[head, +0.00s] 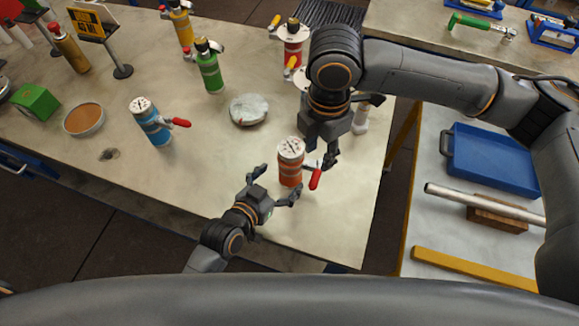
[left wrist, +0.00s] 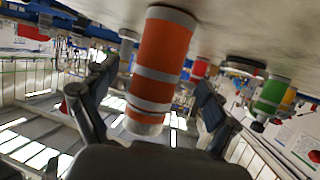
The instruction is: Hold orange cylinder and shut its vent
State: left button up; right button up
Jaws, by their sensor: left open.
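The orange cylinder (head: 290,170) stands upright near the table's front edge, with white bands and a white gauge-like top. A red-handled vent lever (head: 315,179) sticks out at its right side. My left gripper (head: 277,182) is open at the cylinder's lower left. In the left wrist view the orange cylinder (left wrist: 163,55) appears between the two spread fingers of the left gripper (left wrist: 155,82), with gaps on both sides. My right gripper (head: 322,150) points down just right of the cylinder's top, above the red handle. Its fingers look apart and hold nothing visible.
A blue cylinder (head: 150,123) with a red handle stands left. A grey round lid (head: 248,109), a green cylinder (head: 210,72) and a red cylinder (head: 291,45) stand behind. A side table with a blue tray (head: 490,158) lies right. The table's front left is clear.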

pick_arm(q)
jog(key=x, duration=0.6)
jog(key=shift+r, duration=0.1)
jog(key=shift+a, duration=0.1)
jog(key=shift+c, duration=0.2)
grip_shut()
dwell(0.7)
